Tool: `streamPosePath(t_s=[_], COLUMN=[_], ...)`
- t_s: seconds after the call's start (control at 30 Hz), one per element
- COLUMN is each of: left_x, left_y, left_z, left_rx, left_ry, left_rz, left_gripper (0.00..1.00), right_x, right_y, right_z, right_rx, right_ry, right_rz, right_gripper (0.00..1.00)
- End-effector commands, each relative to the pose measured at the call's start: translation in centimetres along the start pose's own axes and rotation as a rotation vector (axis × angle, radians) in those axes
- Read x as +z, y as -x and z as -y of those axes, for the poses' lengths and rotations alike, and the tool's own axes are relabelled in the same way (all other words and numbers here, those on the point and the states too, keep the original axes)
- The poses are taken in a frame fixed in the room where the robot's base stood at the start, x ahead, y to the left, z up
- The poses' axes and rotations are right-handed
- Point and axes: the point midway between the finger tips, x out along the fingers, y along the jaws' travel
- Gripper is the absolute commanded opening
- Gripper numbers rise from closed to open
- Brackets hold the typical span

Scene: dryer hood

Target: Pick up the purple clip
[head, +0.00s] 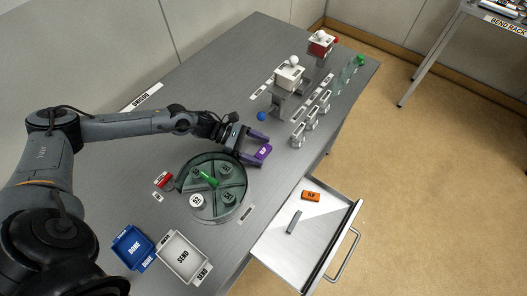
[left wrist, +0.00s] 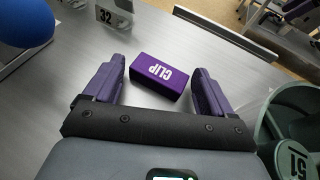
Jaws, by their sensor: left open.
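The purple clip (head: 263,152) is a small block marked CLIP, lying on the grey table beyond the round divided tray. It also shows in the left wrist view (left wrist: 159,76). My left gripper (head: 259,147) is open, with its purple fingers on either side of the clip. My right gripper is not in view.
The round divided tray (head: 243,207) with round pieces and a green item stands close beside my left gripper. A blue ball (head: 261,116) is behind it. Blue (head: 117,243) and white (head: 163,245) bins stand at the front left.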

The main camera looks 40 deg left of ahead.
Motion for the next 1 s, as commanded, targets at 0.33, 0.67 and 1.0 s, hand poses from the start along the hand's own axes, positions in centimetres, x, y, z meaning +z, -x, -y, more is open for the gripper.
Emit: streamPosePath(t_s=[0.33, 0.67, 1.0], left_x=[0.02, 0.02, 0.60], left_y=[-0.56, -0.54, -0.28], left_z=[-0.02, -0.02, -0.03], left_rx=[0.000, 0.000, 0.000], left_ry=[0.000, 0.000, -0.001], left_rz=[-0.001, -0.001, -0.001], left_gripper=[0.84, 0.45, 0.45], right_x=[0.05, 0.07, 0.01], right_y=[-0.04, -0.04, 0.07], right_z=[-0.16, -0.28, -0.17], right_rx=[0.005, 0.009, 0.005], right_ry=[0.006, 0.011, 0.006], right_rz=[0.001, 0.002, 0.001], right_gripper=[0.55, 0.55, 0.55])
